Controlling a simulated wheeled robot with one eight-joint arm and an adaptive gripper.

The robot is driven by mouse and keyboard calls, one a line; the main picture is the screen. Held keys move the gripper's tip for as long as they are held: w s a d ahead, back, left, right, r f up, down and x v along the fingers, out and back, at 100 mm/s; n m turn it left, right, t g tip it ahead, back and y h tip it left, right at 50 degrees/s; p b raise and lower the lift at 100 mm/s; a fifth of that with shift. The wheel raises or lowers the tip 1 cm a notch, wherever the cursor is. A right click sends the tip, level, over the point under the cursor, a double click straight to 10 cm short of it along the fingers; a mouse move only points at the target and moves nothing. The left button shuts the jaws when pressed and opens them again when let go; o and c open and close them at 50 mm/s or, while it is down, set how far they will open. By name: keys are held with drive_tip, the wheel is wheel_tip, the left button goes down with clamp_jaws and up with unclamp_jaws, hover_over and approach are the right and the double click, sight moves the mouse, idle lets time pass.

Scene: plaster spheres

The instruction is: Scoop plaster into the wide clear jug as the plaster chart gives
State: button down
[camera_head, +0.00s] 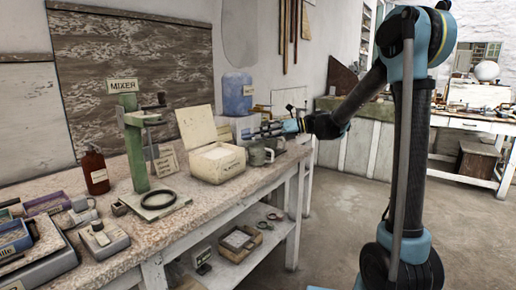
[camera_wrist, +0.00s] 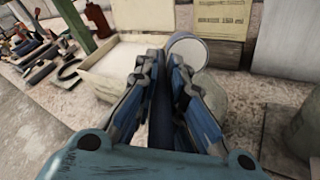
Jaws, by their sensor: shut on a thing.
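My gripper (camera_head: 272,129) is over the far end of the bench, behind the plaster box. In the wrist view its fingers (camera_wrist: 161,65) are closed around a dark, narrow handle. A round, grey-rimmed scoop (camera_wrist: 188,48) shows just beyond the fingertips; whether its pale inside is plaster I cannot tell. The open plaster box (camera_head: 218,162) holds white powder and has its lid up; it also shows at left in the wrist view (camera_wrist: 92,73). Greyish, see-through jugs (camera_head: 257,154) stand right of the box, below my gripper. Which is the wide one I cannot tell.
A green mixer stand (camera_head: 138,150) and brown bottle (camera_head: 95,172) stand left of the box. A blue water container (camera_head: 237,94) stands behind. A printed sheet (camera_wrist: 221,17) is at the back in the wrist view. Trays crowd the bench's near left end.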

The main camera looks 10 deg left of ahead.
sight(247, 135)
drive_tip(key=shift+d, duration=0.1)
drive_tip(key=shift+s+a+r+h, duration=0.1)
drive_tip(key=shift+a+r+h, duration=0.2)
drive_tip(key=shift+h, duration=0.1)
drive_tip(key=shift+s+a+r+t+h, duration=0.1)
drive_tip(key=shift+a+r+h, duration=0.2)
drive_tip(key=shift+h, duration=0.3)
drive_tip(key=shift+w+a+r+t+h, duration=0.15)
drive_tip(key=shift+r+h, duration=0.2)
drive_tip(key=shift+h, duration=0.25)
drive_tip(key=shift+s+a+r+t+h, duration=0.15)
drive_tip(key=shift+a+r+h, duration=0.15)
drive_tip(key=shift+h, duration=0.3)
